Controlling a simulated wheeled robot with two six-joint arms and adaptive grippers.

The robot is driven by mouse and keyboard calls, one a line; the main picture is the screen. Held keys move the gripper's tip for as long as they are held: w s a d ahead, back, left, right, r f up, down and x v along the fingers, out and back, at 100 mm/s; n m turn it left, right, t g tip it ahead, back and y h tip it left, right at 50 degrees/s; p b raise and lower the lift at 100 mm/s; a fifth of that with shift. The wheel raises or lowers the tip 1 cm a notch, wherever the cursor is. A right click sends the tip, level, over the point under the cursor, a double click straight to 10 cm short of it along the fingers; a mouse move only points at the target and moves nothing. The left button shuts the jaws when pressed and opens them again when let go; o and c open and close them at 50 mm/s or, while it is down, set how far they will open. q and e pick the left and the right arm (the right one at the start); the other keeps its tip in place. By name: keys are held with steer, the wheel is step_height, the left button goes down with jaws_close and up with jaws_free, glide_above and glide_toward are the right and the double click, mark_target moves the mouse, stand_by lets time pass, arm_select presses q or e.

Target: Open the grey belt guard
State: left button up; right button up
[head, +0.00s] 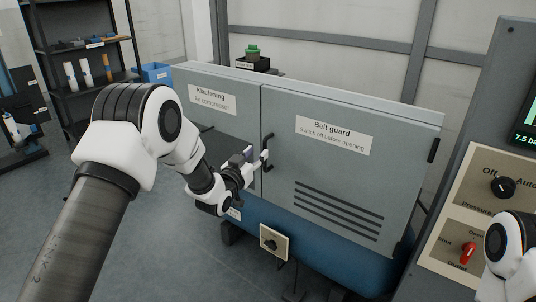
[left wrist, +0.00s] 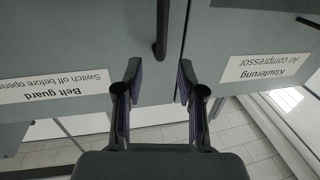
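The grey belt guard (head: 400,170) is the right-hand door of the compressor cabinet, labelled "Belt guard, Switch off before opening", and it looks shut. Its black vertical bar handle (head: 270,146) is near its left edge; the left wrist view shows the handle (left wrist: 162,30) upside down. My left gripper (head: 258,160) is at the handle in the head view. In the left wrist view the gripper (left wrist: 157,85) has its fingers apart, with nothing between the tips; the handle's end lies just beyond them. My right gripper is out of view.
A left panel (head: 215,118) labelled "Air compressor" adjoins the guard. At right stands a control panel (head: 476,190) with a black Off/Auto knob (head: 503,187) and a red outlet valve (head: 467,253). A black switch (head: 270,243) sits below the door. Shelves (head: 85,60) stand back left.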

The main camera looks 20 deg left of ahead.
mark_target(264, 147)
arm_select(q)
steer(key=w, duration=0.4)
steer(key=w+f, duration=0.1)
steer(key=shift+w+d, duration=0.35)
steer(key=shift+w, duration=0.05)
steer(key=shift+w+d+r, duration=0.1)
steer(key=shift+w, duration=0.4)
jaws_close()
